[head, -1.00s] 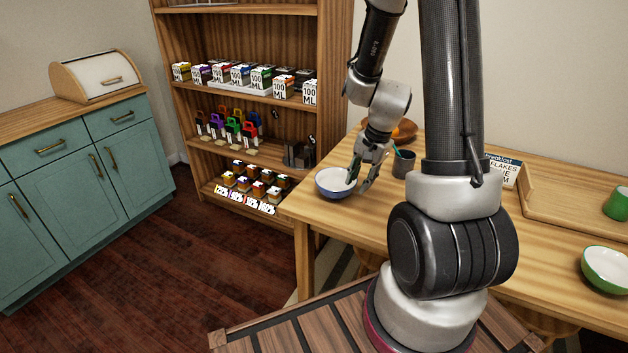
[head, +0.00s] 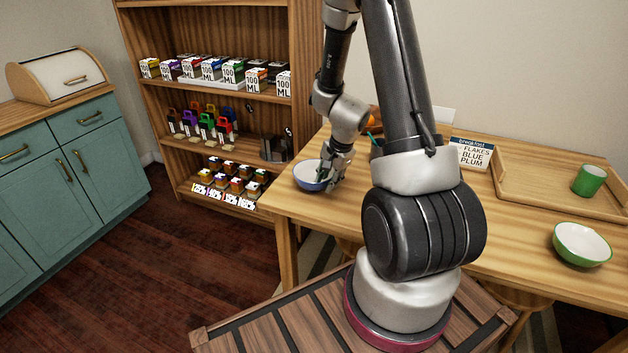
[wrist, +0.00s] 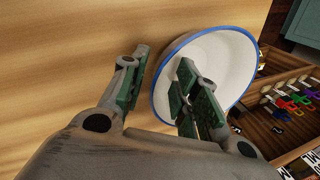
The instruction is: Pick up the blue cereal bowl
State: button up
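The blue cereal bowl (head: 306,176), blue outside and white inside with a blue rim, stands upright near the left end of the wooden table. My gripper (head: 329,179) is at its right side in the head view. In the wrist view the gripper (wrist: 165,60) is open and straddles the rim of the bowl (wrist: 228,52). One finger is outside the wall and the other is over the white inside. A gap shows between the outer finger and the rim. The gripper partly hides the bowl in both views.
A green bowl (head: 582,245), a green cup (head: 588,180) in a wooden tray (head: 520,178) and a breakfast box (head: 472,154) stand farther right on the table (head: 500,235). A shelf unit (head: 207,18) with small goods stands behind left. A cup and an orange item are partly hidden behind my arm.

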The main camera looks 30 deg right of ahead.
grip_shut()
jog(key=shift+r, duration=0.1)
